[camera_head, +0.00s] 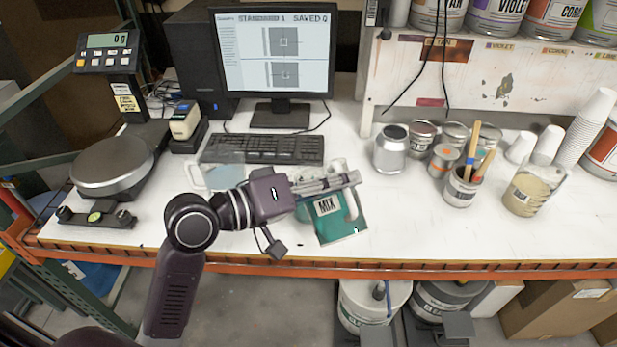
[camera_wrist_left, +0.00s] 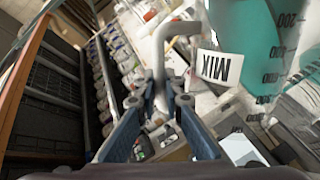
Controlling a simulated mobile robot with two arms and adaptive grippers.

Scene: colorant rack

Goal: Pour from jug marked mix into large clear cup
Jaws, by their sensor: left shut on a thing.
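The jug marked mix (camera_head: 331,225) has teal contents, a white MIX label and a pale handle. It is near the table's front edge, partly hidden by my left gripper (camera_head: 340,183). In the left wrist view, the teal jug (camera_wrist_left: 245,35) is at the upper right, and its handle runs down between the fingers of my left gripper (camera_wrist_left: 166,100), which is shut on it. A clear container (camera_head: 218,178) stands left of the gripper, in front of the keyboard, partly hidden; I cannot tell whether it is the large clear cup. My right gripper is not in view.
A clear cup with beige contents (camera_head: 525,192), a can of brushes (camera_head: 461,188) and several metal cans stand at the right. A keyboard (camera_head: 262,149) and monitor (camera_head: 276,55) are behind. A scale (camera_head: 112,162) is at the left. The orange table edge (camera_head: 450,271) is in front.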

